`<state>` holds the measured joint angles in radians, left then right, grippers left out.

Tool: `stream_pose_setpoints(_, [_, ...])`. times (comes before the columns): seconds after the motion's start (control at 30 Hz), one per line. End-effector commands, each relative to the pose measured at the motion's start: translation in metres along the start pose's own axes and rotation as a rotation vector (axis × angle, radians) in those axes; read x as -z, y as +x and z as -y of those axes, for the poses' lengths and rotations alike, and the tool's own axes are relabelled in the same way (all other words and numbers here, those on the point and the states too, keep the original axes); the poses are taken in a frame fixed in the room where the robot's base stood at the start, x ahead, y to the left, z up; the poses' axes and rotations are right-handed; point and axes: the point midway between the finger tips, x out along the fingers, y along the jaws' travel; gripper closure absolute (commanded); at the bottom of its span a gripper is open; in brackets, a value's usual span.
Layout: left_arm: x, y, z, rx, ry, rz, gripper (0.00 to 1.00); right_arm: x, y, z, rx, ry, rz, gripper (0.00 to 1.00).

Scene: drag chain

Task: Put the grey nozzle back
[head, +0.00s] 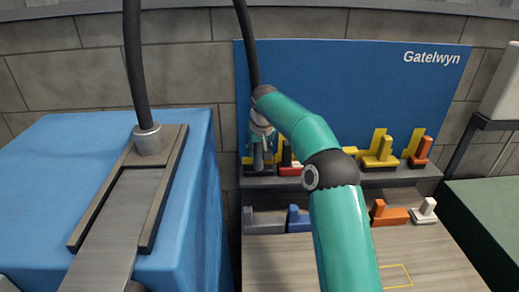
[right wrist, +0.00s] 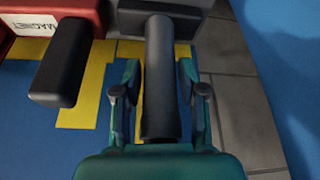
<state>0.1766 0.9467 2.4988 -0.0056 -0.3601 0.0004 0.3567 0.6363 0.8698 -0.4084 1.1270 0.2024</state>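A grey nozzle with a dark upright handle (head: 258,158) stands on the upper shelf at the left end of the blue board. My right gripper (head: 262,130) is just above it. In the right wrist view, the dark round handle (right wrist: 160,75) runs between the fingers of my right gripper (right wrist: 159,70). The fingers are apart, with a narrow gap showing on each side of the handle. Another grey L-shaped piece (head: 263,221) lies at the left of the lower shelf. My left gripper is not in view.
A red block marked MAGNET (right wrist: 28,22) with a black handle sits close beside the gripper. Yellow (head: 380,158) and orange (head: 420,155) pieces stand further right. Blue, orange and white pieces (head: 425,211) are on the lower shelf. A blue-covered block (head: 60,150) stands left.

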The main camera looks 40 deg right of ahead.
Motion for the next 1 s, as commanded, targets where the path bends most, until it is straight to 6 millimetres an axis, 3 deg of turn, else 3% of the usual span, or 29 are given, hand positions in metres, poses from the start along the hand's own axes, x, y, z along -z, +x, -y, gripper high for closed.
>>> stream_pose_setpoints(0.1, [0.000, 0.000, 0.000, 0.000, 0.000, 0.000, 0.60, 0.000, -0.001, 0.000, 0.000, 0.000, 0.000, 0.39])
stream_pose_setpoints(0.53, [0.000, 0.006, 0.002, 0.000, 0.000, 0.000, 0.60, 0.001, -0.002, -0.001, 0.000, 0.002, -0.002, 0.39])
stream_pose_setpoints(0.77, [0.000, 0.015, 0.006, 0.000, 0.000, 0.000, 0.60, -0.003, -0.040, 0.002, 0.001, 0.001, -0.006, 0.39])
stream_pose_setpoints(1.0, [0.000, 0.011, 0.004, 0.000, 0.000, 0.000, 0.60, -0.004, -0.103, 0.004, 0.001, 0.002, -0.005, 0.39])
